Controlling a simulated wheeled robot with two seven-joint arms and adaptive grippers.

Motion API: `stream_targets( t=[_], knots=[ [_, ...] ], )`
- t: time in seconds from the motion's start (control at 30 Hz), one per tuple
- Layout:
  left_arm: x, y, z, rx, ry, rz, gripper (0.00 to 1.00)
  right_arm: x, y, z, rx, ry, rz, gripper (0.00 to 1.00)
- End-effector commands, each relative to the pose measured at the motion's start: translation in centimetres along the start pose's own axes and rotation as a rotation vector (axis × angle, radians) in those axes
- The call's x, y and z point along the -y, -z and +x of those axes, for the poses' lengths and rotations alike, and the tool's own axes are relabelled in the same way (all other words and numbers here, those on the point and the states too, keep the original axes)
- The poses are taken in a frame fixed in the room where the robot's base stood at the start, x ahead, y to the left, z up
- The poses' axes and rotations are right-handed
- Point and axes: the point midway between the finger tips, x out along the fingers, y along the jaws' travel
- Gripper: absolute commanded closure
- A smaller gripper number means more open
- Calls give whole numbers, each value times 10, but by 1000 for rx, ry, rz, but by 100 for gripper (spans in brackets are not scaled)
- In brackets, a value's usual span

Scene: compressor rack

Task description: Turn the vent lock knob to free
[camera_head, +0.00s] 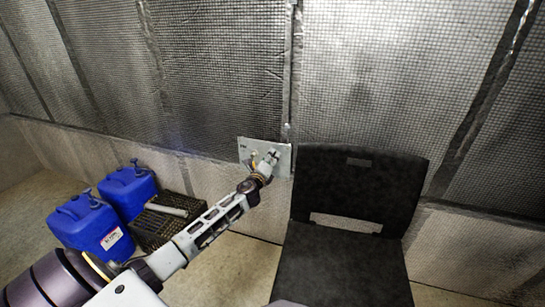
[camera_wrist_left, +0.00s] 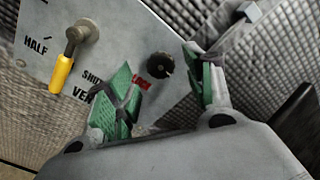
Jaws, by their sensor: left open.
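A black round knob (camera_wrist_left: 158,65) sits on the grey panel (camera_wrist_left: 110,30) in the left wrist view, with a small red label beside it. I take it for the vent lock knob; its pointer direction is hard to read. A lever with a yellow grip (camera_wrist_left: 62,74) is on the panel to its left, near the words HALF, SHUT and a partly covered VEN. My left gripper (camera_wrist_left: 157,60) is open, its green-padded fingers on either side of the knob; contact cannot be told. In the head view the left gripper (camera_head: 272,157) is at the wall panel (camera_head: 246,148) and hides part of it.
A black chair (camera_head: 358,190) stands right of the panel. Blue jugs (camera_head: 90,226) and a dark crate (camera_head: 153,229) are on the floor at left, beside my left arm. Quilted silver wall lining (camera_head: 380,70) surrounds the panel.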

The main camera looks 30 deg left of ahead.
Motion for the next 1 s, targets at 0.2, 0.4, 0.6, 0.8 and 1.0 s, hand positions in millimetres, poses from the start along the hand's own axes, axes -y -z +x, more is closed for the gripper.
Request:
stream_targets(
  t=[0.2, 0.4, 0.6, 0.8, 1.0],
  knots=[
    [0, 0, 16, 1, 0, 0, 47, 1, 3, -4, -9, 2, -2, 60],
    [0, 0, 28, 0, 1, -1, 47, 1, 6, -10, -24, 3, -4, 60],
    [0, 0, 34, 0, 0, -1, 47, 2, 6, -11, -27, 4, -4, 60],
    [0, 0, 35, 0, 0, -1, 47, 2, 5, -11, -24, 5, -4, 60],
    [0, 0, 34, 0, 0, 0, 53, 2, 5, -11, -24, 5, -4, 60]
  ],
)
